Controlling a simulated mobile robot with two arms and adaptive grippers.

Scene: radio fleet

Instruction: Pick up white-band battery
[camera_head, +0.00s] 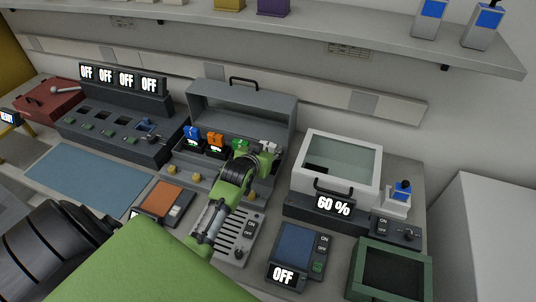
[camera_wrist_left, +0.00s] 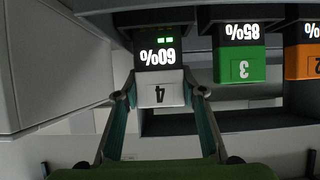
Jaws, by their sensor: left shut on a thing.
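The white-band battery (camera_wrist_left: 160,92) is marked 4 and reads 60% in the left wrist view, where it appears upside down. It sits at the end of a row in the grey charger box (camera_head: 243,98), and a bit of its white top (camera_head: 268,147) shows in the head view. My left gripper (camera_wrist_left: 165,98) has a finger on each side of the white band and is shut on it. In the head view the left gripper (camera_head: 262,158) reaches into the charger's right end and hides most of the battery. My right gripper is not in view.
A green battery (camera_wrist_left: 240,66) reading 85% and an orange battery (camera_wrist_left: 303,63) stand beside it, with a blue one (camera_head: 191,132) further left. The charger's side wall is close by. A glass-lidded box (camera_head: 341,160) showing 60% stands to the right.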

